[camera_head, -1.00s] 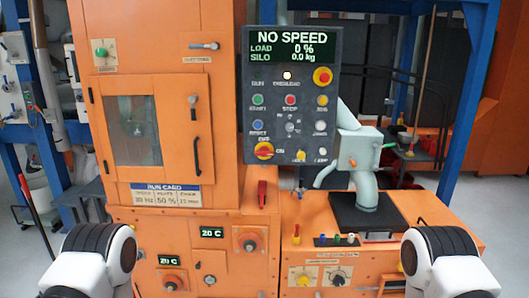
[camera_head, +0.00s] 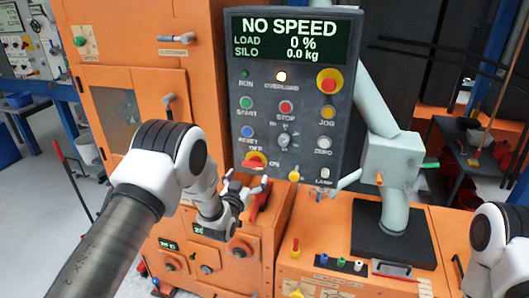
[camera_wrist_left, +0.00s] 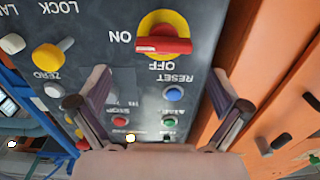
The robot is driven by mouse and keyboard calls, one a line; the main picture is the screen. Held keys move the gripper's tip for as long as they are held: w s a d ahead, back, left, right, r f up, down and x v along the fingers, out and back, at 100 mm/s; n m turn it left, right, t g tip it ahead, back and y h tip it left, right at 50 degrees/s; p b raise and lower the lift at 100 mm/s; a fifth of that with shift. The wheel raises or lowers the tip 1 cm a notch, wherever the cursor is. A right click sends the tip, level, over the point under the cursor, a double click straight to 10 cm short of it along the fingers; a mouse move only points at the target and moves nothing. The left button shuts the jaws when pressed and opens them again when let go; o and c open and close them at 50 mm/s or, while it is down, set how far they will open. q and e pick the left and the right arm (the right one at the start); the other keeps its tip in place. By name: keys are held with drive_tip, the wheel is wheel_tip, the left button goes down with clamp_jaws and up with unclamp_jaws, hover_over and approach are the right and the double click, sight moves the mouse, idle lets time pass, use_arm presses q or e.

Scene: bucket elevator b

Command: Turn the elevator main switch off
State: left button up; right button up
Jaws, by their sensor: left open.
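The control panel (camera_head: 301,60) stands upright, and its main switch (camera_head: 256,158) is at the lower left, a red handle on a yellow disc. In the left wrist view the panel is upside down; the switch's red handle (camera_wrist_left: 163,45) lies horizontal, in line with the ON label, with OFF at its side. My left gripper (camera_head: 246,181) is open and empty, just below and in front of the switch, apart from it as far as I can tell. In the head view its finger partly overlaps the switch. My right gripper is out of view; only a white arm link shows.
An orange cabinet (camera_head: 120,200) stands left of the panel. A pale grey pipe housing (camera_head: 392,160) stands right of it.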

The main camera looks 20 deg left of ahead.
sight(252, 165)
use_arm(q)
drive_tip(key=w+p, duration=0.1)
drive_tip(key=w, duration=0.5)
drive_tip(key=shift+w+d+f+p, duration=0.1)
drive_tip(key=shift+w+f+p, duration=0.1)
drive_tip(key=shift+w+p, duration=0.2)
drive_tip(key=shift+w, duration=0.25)
drive_tip(key=shift+s+a+r, duration=0.2)
drive_tip(key=shift+s+a, duration=0.05)
drive_tip(key=shift+a, duration=0.1)
drive_tip(key=shift+w+d+f, duration=0.1)
drive_tip(key=shift+w, duration=0.05)
drive_tip(key=c, duration=1.1)
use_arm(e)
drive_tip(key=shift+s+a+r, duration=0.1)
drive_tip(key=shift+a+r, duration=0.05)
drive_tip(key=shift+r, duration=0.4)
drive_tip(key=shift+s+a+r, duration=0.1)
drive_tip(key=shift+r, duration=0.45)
